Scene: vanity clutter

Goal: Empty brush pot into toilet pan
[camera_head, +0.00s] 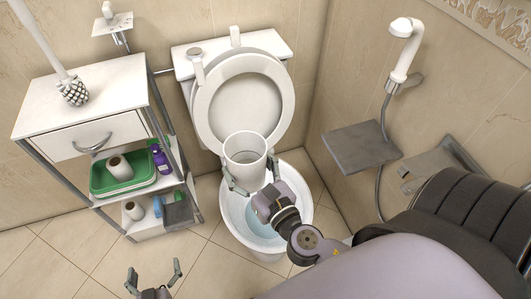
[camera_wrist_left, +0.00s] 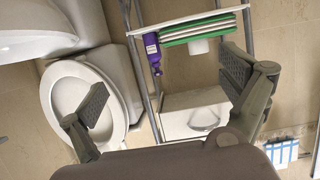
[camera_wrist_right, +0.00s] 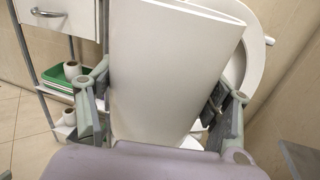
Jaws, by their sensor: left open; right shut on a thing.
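The white brush pot (camera_head: 245,168) is in my right gripper (camera_head: 251,184), above the toilet pan (camera_head: 236,222). In the right wrist view the pot (camera_wrist_right: 172,70) stands slightly tilted between the two fingers (camera_wrist_right: 155,110), which press on its sides. The pan holds bluish water, and its lid and seat (camera_head: 243,98) are raised. The toilet brush (camera_head: 72,88) is on top of the white cabinet at the left. My left gripper (camera_head: 155,278) is open and empty, low over the floor at the bottom. It also shows open in the left wrist view (camera_wrist_left: 170,98).
A shelf unit under the white cabinet (camera_head: 85,100) holds a green tray (camera_head: 118,180), paper rolls and a purple bottle (camera_head: 160,160). A grey wall seat (camera_head: 361,148) and a hand shower (camera_head: 404,50) are at the right. Floor is clear left of the pan.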

